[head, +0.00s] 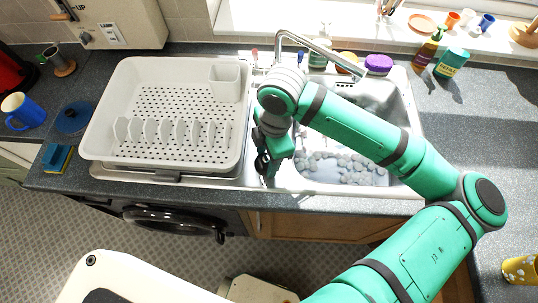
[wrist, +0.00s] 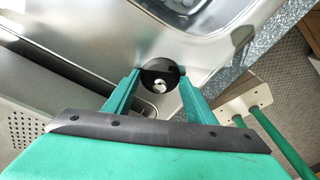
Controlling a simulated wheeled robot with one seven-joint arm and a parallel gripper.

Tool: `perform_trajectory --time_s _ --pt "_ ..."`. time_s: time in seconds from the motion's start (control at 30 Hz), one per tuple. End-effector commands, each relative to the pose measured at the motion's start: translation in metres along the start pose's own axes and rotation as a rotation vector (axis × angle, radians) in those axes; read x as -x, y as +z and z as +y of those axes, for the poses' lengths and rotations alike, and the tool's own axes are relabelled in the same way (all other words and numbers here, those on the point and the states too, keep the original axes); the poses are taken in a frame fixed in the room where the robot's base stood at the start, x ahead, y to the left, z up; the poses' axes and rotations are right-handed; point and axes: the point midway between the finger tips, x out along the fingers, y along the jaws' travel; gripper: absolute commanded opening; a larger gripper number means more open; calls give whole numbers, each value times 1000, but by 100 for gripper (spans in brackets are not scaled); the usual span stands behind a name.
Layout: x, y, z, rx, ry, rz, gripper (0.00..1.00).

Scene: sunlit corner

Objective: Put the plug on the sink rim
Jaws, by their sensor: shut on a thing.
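The plug (wrist: 161,68) is a dark round disc with a shiny pale centre, between my fingertips in the wrist view. My gripper (wrist: 159,80) is shut on it. In the head view my gripper (head: 268,160) points down near the front of the sink, between the dish rack and the basin. The plug there is a small dark shape, partly hidden by the fingers. The steel sink rim (head: 330,190) runs along the front of the basin (head: 385,95), and the rim (wrist: 105,45) lies behind the plug in the wrist view. I cannot tell whether plug and rim touch.
A white dish rack (head: 105,100) stands just left of my gripper. The tap (head: 318,45) arches behind my arm. Bottles, a purple-lidded jar (head: 378,63) and cups stand at the back. A blue mug (head: 22,111) and sponge (head: 57,157) are far left.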

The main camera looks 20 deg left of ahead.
Motion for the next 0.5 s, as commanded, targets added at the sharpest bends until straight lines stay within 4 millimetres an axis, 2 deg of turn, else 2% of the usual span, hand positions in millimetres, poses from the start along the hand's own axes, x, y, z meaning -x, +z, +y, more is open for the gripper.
perform_trajectory --time_s 0.07,0.1,0.17,0.5 --pt "-2 0 0 0 -1 0 27" --pt "-2 0 0 -1 0 0 58" --pt "-2 1 0 -2 0 0 69" --pt "1 2 -1 -6 1 0 69"
